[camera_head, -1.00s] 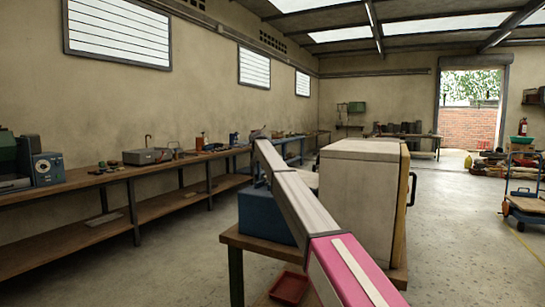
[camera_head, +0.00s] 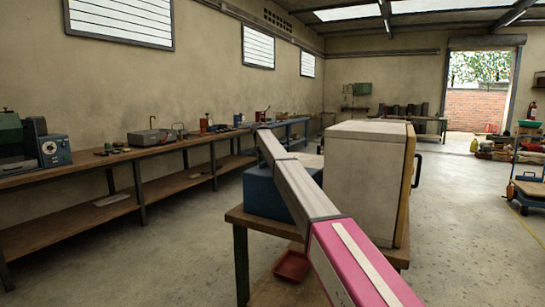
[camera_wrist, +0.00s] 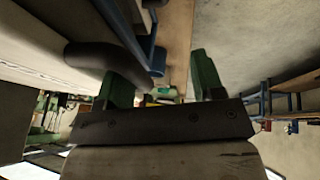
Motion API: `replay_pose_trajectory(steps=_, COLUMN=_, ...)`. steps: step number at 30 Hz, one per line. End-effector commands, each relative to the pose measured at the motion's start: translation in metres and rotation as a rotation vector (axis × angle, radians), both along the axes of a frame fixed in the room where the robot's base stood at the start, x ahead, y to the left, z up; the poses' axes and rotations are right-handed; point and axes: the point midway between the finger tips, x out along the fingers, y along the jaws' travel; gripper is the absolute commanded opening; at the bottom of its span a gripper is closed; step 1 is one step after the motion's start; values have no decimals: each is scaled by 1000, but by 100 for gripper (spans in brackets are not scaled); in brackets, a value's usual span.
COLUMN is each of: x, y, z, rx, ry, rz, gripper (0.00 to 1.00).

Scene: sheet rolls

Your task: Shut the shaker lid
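A large pale box-shaped unit (camera_head: 368,185) stands on a wooden table. It has a yellowish edge and a dark handle (camera_head: 416,170) on its right side. I cannot tell for certain that it is the shaker, or whether a lid on it is open. My pink and grey arm crosses in front of it; my gripper is not visible in the head view. In the wrist view my gripper (camera_wrist: 163,78) has its two green fingers apart. A dark rounded bar (camera_wrist: 100,62) overlaps the left finger beside a pale surface; contact is unclear. Nothing is visibly held.
A blue box (camera_head: 266,195) sits left of the pale unit on the table (camera_head: 240,217). A red tray (camera_head: 291,266) lies below it. A long workbench (camera_head: 90,168) with tools lines the left wall. Open floor lies to the right, with a trolley (camera_head: 528,190) farther off.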

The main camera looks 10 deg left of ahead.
Motion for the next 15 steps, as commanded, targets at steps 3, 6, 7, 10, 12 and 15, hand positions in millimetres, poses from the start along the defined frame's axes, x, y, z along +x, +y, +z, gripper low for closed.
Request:
replay_pose_trajectory(steps=3, x=0, y=4, z=-2, rx=12, ry=1, rz=6, gripper=44)
replay_pose_trajectory(steps=6, x=-1, y=3, z=0, rx=12, ry=0, rz=6, gripper=44)
replay_pose_trajectory(steps=7, x=-1, y=3, z=0, rx=12, ry=0, rz=6, gripper=44)
replay_pose_trajectory(steps=10, x=-1, y=3, z=1, rx=12, ry=0, rz=6, gripper=44)
replay_pose_trajectory(steps=12, x=-1, y=2, z=1, rx=12, ry=0, rz=6, gripper=44)
replay_pose_trajectory(steps=15, x=-2, y=2, z=2, rx=12, ry=0, rz=6, gripper=44)
